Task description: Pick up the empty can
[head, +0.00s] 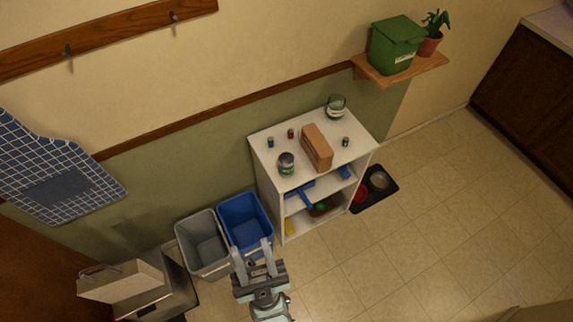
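A metal can (286,164) with a dark, open-looking top and a greenish label stands upright near the front left of the white shelf unit's top (264,156). Its inside is too small to make out. My gripper (252,248) is at the lower middle of the head view, in front of the blue bin. Its two pale fingers are spread apart with nothing visible between them. The gripper is apart from the can, which lies above and to the right of it in the picture.
A cardboard box (316,147) stands right of the can. A glass jar (336,106) and small cylinders (291,133) share the top. Blue (245,219) and grey (203,244) bins stand left of the unit. Bowls on a dark mat (374,190) lie right. Floor beyond is clear.

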